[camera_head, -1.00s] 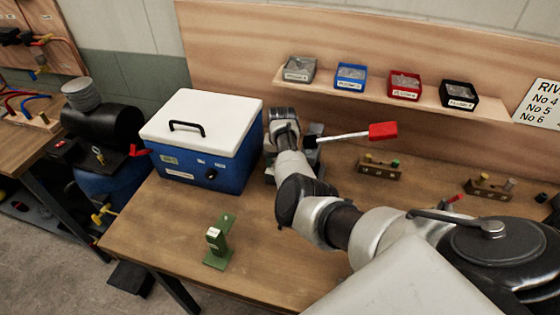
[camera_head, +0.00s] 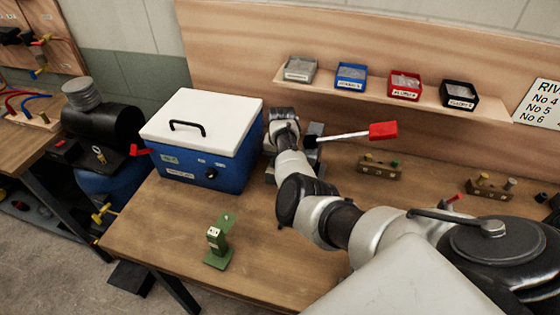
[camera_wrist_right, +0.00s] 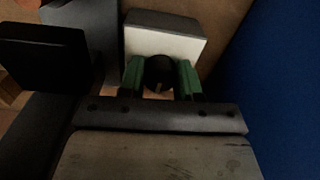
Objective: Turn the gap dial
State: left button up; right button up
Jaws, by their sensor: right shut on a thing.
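The gap dial (camera_wrist_right: 159,72) is a round black knob with a pale mark on its face, in front of a pale block in the right wrist view. My right gripper (camera_wrist_right: 160,78) has its green fingers on both sides of the dial and is shut on it. In the head view my right arm reaches in from the right to a machine with a red-handled lever (camera_head: 383,131). There the arm hides the dial and the fingers. My left gripper is not in view.
A blue box with a white lid (camera_head: 205,135) stands close to the left of my right gripper. A green stand (camera_head: 218,243) is near the front edge. Small bins (camera_head: 405,86) line the shelf.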

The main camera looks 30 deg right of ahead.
jog(key=m, duration=0.5)
jog(key=shift+r+m+p, duration=0.1)
jog(key=shift+m+p, duration=0.2)
jog(key=shift+m, duration=0.1)
jog(key=m, duration=0.5)
jog(key=shift+w, duration=0.15)
jog(key=shift+m, duration=0.4)
jog(key=o, duration=0.9)
jog(key=shift+a, duration=0.1)
jog(key=r, duration=0.5)
jog(key=r+b, duration=0.1)
jog(key=r, duration=0.4)
jog(key=shift+s+r, duration=0.2)
jog(key=shift+r, duration=0.2)
